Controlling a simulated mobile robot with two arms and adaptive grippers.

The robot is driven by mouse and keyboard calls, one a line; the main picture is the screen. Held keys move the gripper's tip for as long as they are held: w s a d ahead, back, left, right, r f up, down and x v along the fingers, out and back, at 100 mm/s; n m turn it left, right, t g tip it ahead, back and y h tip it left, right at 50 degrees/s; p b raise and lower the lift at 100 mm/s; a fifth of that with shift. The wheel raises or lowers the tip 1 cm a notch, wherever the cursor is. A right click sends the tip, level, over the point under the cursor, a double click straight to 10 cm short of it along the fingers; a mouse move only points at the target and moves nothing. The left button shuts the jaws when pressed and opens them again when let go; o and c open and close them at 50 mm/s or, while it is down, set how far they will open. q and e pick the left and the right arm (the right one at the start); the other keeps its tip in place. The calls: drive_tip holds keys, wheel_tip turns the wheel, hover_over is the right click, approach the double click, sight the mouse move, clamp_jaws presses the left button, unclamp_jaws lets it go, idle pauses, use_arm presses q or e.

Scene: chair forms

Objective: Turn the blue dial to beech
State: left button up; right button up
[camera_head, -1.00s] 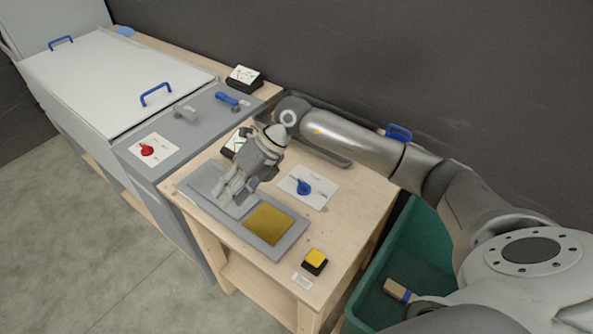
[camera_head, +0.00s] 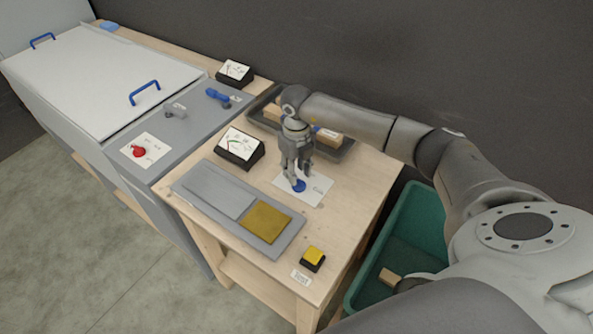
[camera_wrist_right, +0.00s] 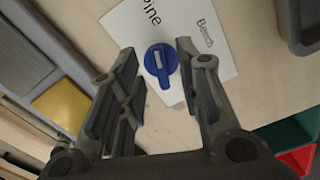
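The blue dial (camera_head: 299,186) sits on a white card (camera_head: 318,186) on the wooden bench. In the right wrist view the dial (camera_wrist_right: 161,61) has a white pointer mark, and its card (camera_wrist_right: 215,75) reads "Beech" and, partly cut off, a word ending in "ine". The pointer's exact setting is hard to tell. My right gripper (camera_head: 295,178) points down just over the dial. In the right wrist view its open fingers (camera_wrist_right: 160,75) stand on either side of the dial with gaps. My left gripper is not in view.
A grey panel with a gold plate (camera_head: 267,222) lies left of the dial. A yellow button (camera_head: 313,255) is at the front, a meter (camera_head: 240,148) behind. A tray of wooden blocks (camera_head: 343,149) stands at the back, a green bin (camera_head: 410,240) at right.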

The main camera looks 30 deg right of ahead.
drive_tip(key=shift+f, duration=1.15)
clamp_jaws()
drive_tip(key=shift+m, duration=0.3)
drive_tip(key=m, duration=0.3)
drive_tip(key=shift+d, duration=0.15)
drive_tip(key=m, duration=0.3)
drive_tip(key=shift+s+d+m, duration=0.1)
drive_tip(key=shift+d+m, duration=0.05)
drive_tip(key=shift+m, duration=0.25)
drive_tip(key=m, duration=0.6)
drive_tip(key=shift+s+d+r, duration=0.1)
drive_tip(key=shift+s+d, duration=0.1)
drive_tip(key=shift+d, duration=0.05)
drive_tip(key=shift+m, duration=0.4)
